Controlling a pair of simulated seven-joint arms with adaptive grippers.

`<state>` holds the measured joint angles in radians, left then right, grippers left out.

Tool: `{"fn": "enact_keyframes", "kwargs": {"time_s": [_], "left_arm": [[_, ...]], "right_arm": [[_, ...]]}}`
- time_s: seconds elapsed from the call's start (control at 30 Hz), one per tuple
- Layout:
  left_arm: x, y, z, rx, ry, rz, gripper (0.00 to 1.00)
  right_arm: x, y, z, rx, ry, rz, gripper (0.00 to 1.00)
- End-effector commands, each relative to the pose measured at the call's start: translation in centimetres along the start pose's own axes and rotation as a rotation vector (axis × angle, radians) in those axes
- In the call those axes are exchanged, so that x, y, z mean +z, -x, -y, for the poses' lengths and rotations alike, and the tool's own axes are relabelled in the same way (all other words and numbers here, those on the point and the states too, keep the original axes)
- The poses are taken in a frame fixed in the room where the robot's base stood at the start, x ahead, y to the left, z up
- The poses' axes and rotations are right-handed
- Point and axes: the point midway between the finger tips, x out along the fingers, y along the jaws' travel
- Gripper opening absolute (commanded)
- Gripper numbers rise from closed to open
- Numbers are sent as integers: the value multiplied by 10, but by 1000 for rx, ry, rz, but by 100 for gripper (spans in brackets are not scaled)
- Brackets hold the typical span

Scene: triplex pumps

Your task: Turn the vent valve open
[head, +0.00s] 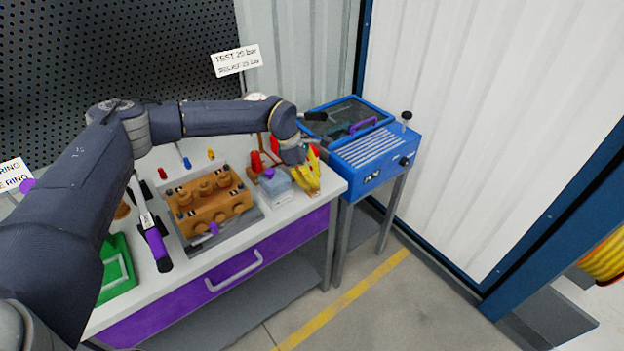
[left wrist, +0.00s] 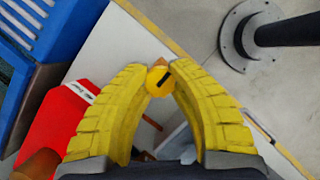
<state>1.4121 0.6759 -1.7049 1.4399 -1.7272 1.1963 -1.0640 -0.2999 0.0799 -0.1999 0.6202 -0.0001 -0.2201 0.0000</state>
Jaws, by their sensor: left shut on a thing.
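My left gripper (head: 312,180) is at the right end of the workbench, with its yellow fingers pointing down. In the left wrist view my left gripper (left wrist: 163,68) is shut, its fingertips on either side of a round yellow knob (left wrist: 158,86) with a black bar across it, apparently the vent valve. The bar lies at a slant in this view. In the head view the knob is hidden by the fingers. A red body (left wrist: 62,122) with a white label lies left of the fingers. My right gripper is not in view.
A brown pump block (head: 212,203) sits in a grey tray left of the gripper, with a grey-blue box (head: 275,186) between. A blue machine (head: 375,160) stands close on the right. A green tray (head: 118,268) lies at the bench's left. Floor in front is clear.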

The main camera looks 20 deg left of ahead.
Motion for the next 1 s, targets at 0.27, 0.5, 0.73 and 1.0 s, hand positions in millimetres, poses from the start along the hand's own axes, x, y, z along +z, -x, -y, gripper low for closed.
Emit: {"fn": "enact_keyframes", "kwargs": {"time_s": [0.27,0.5,0.73,1.0], "left_arm": [[2,0,1,24,53,3,0],[3,0,1,85,200,5,0],[4,0,1,168,400,6,0],[4,0,1,267,636,7,0]], "right_arm": [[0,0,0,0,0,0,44],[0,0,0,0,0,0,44],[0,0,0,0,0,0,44],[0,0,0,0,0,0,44]]}}
